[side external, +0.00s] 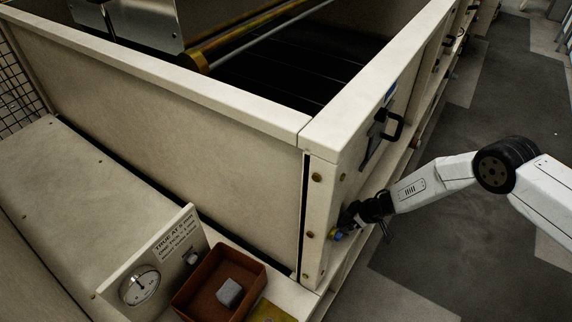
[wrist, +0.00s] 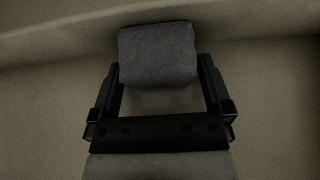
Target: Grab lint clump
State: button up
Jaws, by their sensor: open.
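My gripper (side external: 350,226) is low beside the cream end panel of the hopper in the side view. In the wrist view my gripper (wrist: 160,66) has its two black fingers apart. A grey, rough-textured clump (wrist: 157,48), which looks like the lint clump, lies at the fingertips, its lower part between them. I cannot tell whether either finger touches it. I cannot make this clump out in the side view. A blue bit (side external: 338,237) shows at my gripper's tip there.
A brown tray (side external: 189,292) holding a grey block (side external: 229,293) stands at the front, beside a dial gauge (side external: 140,286) and a sign plate. A black handle (side external: 393,126) juts from the hopper panel above my gripper. Grey floor (side external: 430,245) is clear.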

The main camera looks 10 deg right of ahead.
dwell(0.4)
jog(key=c, duration=0.9)
jog(key=shift+d+r, duration=0.1)
jog(key=shift+r, duration=0.1)
jog(key=shift+s+r, duration=0.1)
jog(key=shift+r, duration=0.35)
notch_tip(320, 180, up, 5)
jog(key=shift+r, duration=0.15)
jog(key=shift+s+d+r, duration=0.2)
jog(key=shift+d+r, duration=0.05)
jog(key=s+d, duration=1.3)
jog(key=shift+s+d, duration=0.25)
jog(key=shift+s, duration=0.05)
